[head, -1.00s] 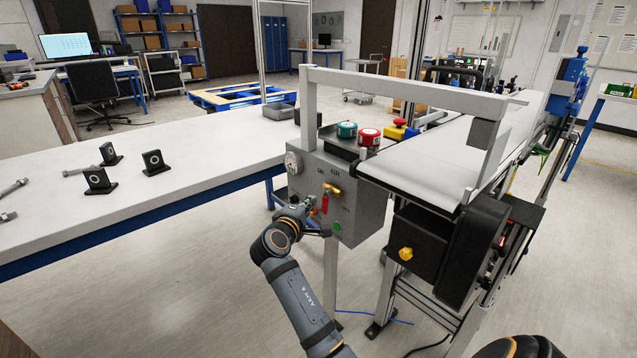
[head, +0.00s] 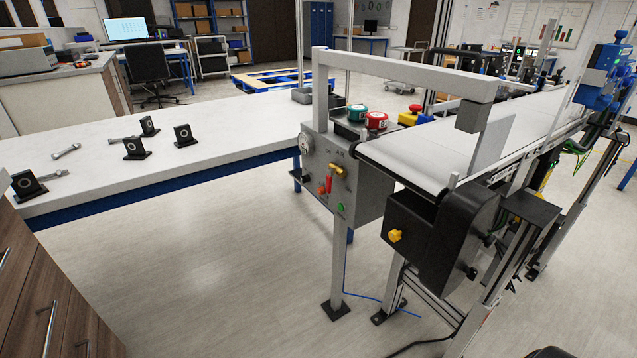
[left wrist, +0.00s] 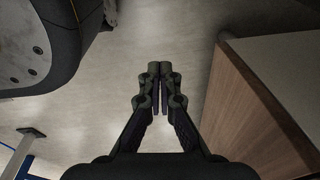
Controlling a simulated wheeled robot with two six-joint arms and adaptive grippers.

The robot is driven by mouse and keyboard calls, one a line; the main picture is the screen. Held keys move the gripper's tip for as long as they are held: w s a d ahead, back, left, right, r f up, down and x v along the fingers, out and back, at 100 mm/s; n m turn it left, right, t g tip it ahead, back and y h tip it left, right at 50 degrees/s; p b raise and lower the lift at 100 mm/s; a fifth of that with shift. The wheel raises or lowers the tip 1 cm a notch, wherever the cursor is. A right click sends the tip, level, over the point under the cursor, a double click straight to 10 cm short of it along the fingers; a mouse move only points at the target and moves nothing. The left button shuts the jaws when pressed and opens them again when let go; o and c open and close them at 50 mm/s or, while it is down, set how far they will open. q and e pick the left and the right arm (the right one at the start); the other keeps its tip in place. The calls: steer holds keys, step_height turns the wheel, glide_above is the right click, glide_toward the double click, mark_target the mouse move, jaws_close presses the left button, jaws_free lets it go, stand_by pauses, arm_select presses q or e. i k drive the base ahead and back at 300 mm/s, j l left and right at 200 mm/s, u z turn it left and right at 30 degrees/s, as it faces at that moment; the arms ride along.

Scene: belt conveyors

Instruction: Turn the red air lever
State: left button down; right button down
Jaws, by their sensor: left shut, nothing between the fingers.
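The red air lever (head: 328,184) hangs roughly straight down below a brass valve fitting (head: 337,169) on the front of a grey control box (head: 355,197). Nothing covers it in the head view. My left gripper (left wrist: 160,68) shows only in the left wrist view, with its fingers together and nothing between them. It is over bare floor, away from the box, and the lever is not in that view. My right gripper is in neither view.
A white workbench (head: 215,135) with black blocks and bolts stands left of the box. A belt conveyor (head: 440,160) runs to the right. A wooden cabinet (head: 45,290) is at the lower left, also beside my left gripper (left wrist: 250,105). Floor before the box is clear.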

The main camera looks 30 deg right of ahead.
mark_target(330, 173)
steer(key=i+z, duration=0.55)
steer(key=z, duration=0.15)
